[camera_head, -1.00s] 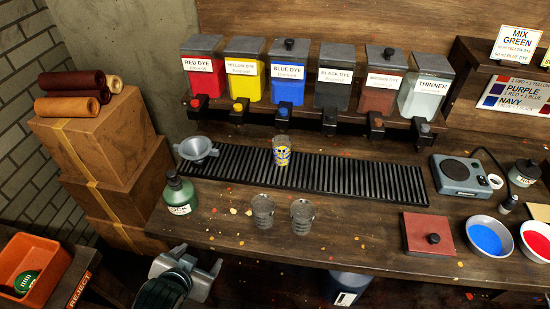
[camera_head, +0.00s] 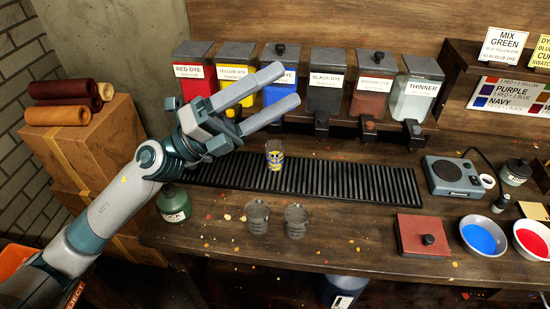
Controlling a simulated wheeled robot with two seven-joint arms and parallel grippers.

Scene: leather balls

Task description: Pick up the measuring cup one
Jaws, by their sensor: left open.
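Three small clear cups show in the head view. One cup (camera_head: 274,154), with a yellow and blue marking, stands upright on the black ribbed tray (camera_head: 395,190). Two plain cups, a left one (camera_head: 257,217) and a right one (camera_head: 296,221), stand side by side on the bench in front of the tray. I cannot tell which is measuring cup one. My left gripper (camera_head: 288,87) is open and empty, its two fingers pointing up and right in front of the dye dispensers in the picture. My right gripper is out of view.
A row of dye dispensers (camera_head: 327,95) stands behind the tray.

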